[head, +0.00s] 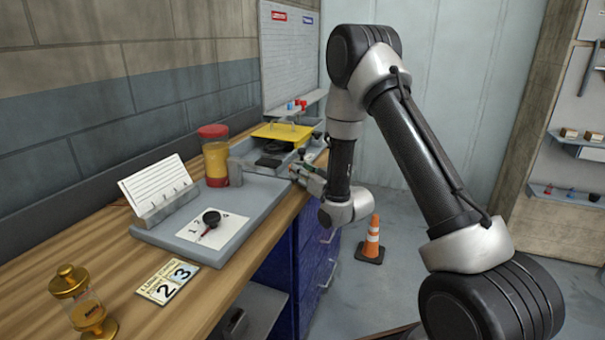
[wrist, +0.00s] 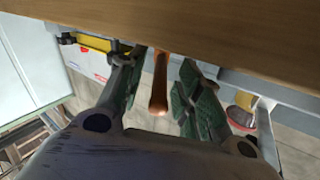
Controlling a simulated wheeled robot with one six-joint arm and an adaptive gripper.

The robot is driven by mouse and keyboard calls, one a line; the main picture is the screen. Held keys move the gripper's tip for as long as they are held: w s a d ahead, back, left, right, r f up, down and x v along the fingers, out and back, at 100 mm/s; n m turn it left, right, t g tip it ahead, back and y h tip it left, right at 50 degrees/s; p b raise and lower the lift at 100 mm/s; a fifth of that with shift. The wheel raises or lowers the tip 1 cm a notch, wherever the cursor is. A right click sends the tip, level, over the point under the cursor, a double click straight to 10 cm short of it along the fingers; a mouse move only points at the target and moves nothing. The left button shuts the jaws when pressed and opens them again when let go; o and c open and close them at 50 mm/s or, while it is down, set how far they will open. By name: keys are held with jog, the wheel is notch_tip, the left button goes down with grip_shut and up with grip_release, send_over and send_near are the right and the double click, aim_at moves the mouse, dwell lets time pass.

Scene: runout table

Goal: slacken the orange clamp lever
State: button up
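The orange clamp lever (wrist: 159,88) shows in the wrist view as a short rounded handle. Its upper end meets the edge of the wooden surface at the top of the picture. My gripper (wrist: 164,64) is open, with one green-padded finger on each side of the lever. A gap shows between the lever and each finger, so it is not gripped. In the head view my gripper (head: 306,178) is at the bench's right edge, beside the grey tray. I cannot make out the lever there; the clamp's body is hidden.
The wooden bench (head: 120,274) carries a grey tray (head: 262,205) with a red-lidded yellow jar (head: 216,158) and a card. A yellow piece (head: 282,132) lies behind. A brass oiler (head: 82,305) stands in front. A traffic cone (head: 372,240) stands on open floor.

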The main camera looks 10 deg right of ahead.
grip_shut()
jog(key=shift+d, duration=0.1)
jog(key=shift+w+d+n+g+y, duration=0.15)
jog(key=shift+d+n+g+y, duration=0.2)
jog(key=shift+n+y, duration=0.3)
jog(key=shift+w+d+n+g+y, duration=0.2)
jog(key=shift+n+g+y, duration=0.25)
jog(key=shift+y, duration=0.4)
jog(key=n+g+y, duration=0.1)
jog(key=w+d+n+g+y, duration=0.1)
jog(key=y, duration=0.1)
jog(key=shift+w+d+n+g+y, duration=0.25)
jog(key=shift+n+g+y, duration=0.4)
jog(key=shift+n+g, duration=0.35)
jog(key=shift+w+d+n+g+y, duration=0.1)
jog(key=shift+w+n+g+y, duration=0.3)
jog(key=shift+n+g+y, duration=0.6)
jog(key=shift+w+d+n+g+y, duration=0.2)
jog(key=shift+w+n+g+y, duration=0.3)
jog(key=shift+g, duration=0.8)
jog(key=shift+s+r, duration=0.1)
grip_release()
